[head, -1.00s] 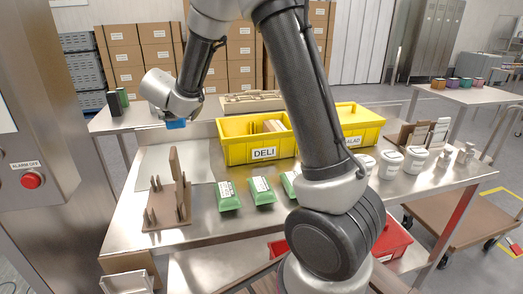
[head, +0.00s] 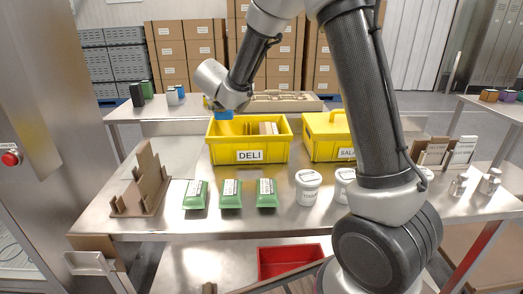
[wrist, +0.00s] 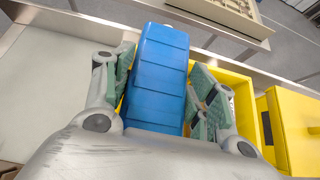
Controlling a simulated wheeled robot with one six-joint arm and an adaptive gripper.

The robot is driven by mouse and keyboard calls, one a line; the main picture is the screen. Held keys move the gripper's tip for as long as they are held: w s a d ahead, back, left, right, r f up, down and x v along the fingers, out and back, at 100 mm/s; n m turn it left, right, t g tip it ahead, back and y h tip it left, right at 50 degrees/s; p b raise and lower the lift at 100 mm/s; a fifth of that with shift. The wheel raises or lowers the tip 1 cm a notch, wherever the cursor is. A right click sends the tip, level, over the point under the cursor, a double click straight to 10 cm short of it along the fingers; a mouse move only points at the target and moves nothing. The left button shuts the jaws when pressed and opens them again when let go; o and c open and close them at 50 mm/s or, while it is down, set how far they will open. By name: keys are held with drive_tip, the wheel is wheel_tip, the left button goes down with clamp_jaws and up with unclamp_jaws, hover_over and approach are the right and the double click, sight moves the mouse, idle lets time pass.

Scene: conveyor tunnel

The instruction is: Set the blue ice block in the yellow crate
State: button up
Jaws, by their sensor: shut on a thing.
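The blue ice block (head: 224,115) is held in my gripper at the back left of the yellow crate marked DELI (head: 226,152). In the wrist view the long, ribbed blue ice block (wrist: 156,82) sits between the green-padded fingers of my gripper (wrist: 160,90), which is shut on it. Parts of the yellow crate (wrist: 243,92) show below and to the right of the block. The block looks to be over the crate's left part, near rim height; the exact gap is unclear. Tan upright pieces (head: 268,128) stand inside the crate's right half.
A second yellow crate marked SALAD (head: 322,150) stands just right. Green packs (head: 231,194) and white tubs (head: 308,187) line the table front. A brown stand (head: 143,185) is at left. A red crate (head: 285,260) sits on the lower shelf.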

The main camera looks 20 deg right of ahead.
sight(227, 119)
wheel_tip(227, 119, down, 10)
drive_tip(key=shift+d, duration=0.25)
drive_tip(key=shift+f, duration=0.25)
drive_tip(key=shift+s+f, duration=0.1)
drive_tip(key=shift+f, duration=0.2)
drive_tip(key=o, duration=1.2)
drive_tip(key=shift+c, duration=0.2)
drive_tip(key=shift+f, duration=0.1)
drive_tip(key=shift+s, duration=0.1)
